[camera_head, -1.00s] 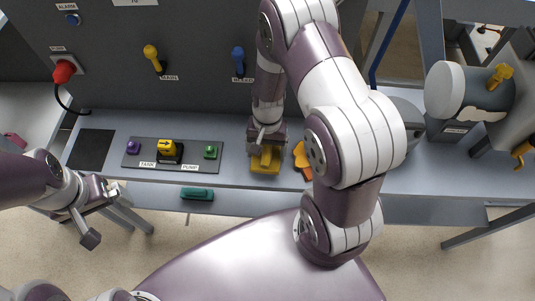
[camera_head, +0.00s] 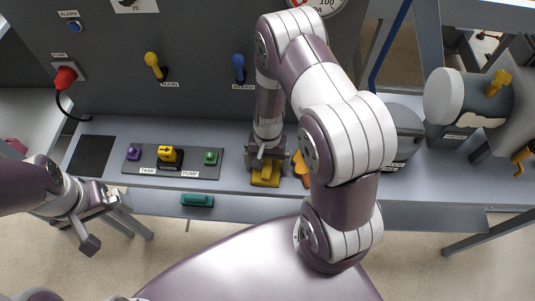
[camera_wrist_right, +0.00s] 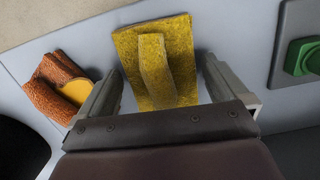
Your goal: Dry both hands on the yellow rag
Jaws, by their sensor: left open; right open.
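The yellow rag (camera_head: 265,175) lies on the bench near its front edge, with a raised ridge along its middle. In the right wrist view the rag (camera_wrist_right: 178,60) lies between and beyond the spread fingers. My right gripper (camera_head: 266,155) is open just above the rag, pointing down at it; its fingers (camera_wrist_right: 160,92) straddle the ridge. I cannot tell whether they touch the rag. My left gripper (camera_head: 101,221) is open and empty, in front of the bench at the left, away from the rag.
An orange-brown piece with a yellow disc (camera_wrist_right: 75,92) lies beside the rag; it also shows right of my gripper (camera_head: 301,167). A control panel (camera_head: 190,170) with coloured knobs is to the left. A teal handle (camera_head: 197,200) is on the bench front. A grey machine (camera_head: 470,100) stands right.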

